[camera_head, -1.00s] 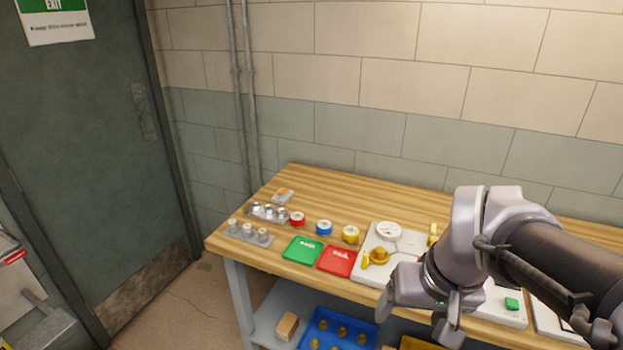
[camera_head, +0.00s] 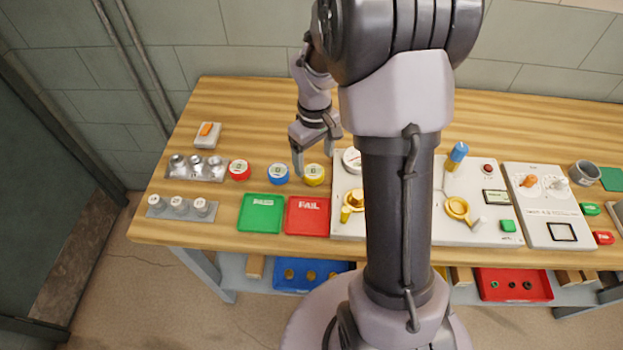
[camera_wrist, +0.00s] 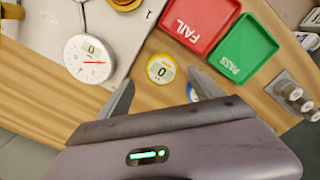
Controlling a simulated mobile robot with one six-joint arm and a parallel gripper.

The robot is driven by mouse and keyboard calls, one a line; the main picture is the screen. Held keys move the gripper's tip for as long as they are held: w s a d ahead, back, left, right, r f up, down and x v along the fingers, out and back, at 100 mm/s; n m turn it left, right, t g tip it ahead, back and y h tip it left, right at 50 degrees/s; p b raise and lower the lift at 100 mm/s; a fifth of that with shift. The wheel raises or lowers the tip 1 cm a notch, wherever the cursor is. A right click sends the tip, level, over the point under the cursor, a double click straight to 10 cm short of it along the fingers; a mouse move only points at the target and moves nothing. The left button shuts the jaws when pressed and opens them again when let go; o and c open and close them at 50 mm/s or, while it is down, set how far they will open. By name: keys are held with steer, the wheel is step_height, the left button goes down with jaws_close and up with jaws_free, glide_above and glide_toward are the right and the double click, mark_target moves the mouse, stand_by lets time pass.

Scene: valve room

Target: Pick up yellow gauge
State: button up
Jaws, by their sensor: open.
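The yellow gauge (camera_head: 314,175) is a small round gauge with a yellow rim and pale face. It stands on the wooden bench at the right end of a row with the blue gauge (camera_head: 278,174) and the red gauge (camera_head: 239,170). In the wrist view the yellow gauge (camera_wrist: 161,69) lies beyond and between my fingertips. My gripper (camera_head: 316,158) is open and empty above it, fingers pointing down. In the wrist view my gripper (camera_wrist: 160,93) has its fingers spread to either side. The blue gauge (camera_wrist: 192,93) is partly hidden behind a finger.
A red FAIL tray (camera_head: 308,229) and a green PASS tray (camera_head: 260,228) lie in front of the gauges. A white panel with a dial (camera_wrist: 90,58) is close beside the yellow gauge. The bench behind the gauge row is clear.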

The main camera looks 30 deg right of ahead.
mark_target(313, 171)
steer(key=f+b, duration=0.1)
steer(key=f, duration=0.2)
steer(key=f+b, duration=0.2)
steer(key=f, duration=0.1)
steer(key=shift+s+a, duration=0.1)
steer(key=shift+a, duration=0.1)
steer(key=shift+r, duration=0.15)
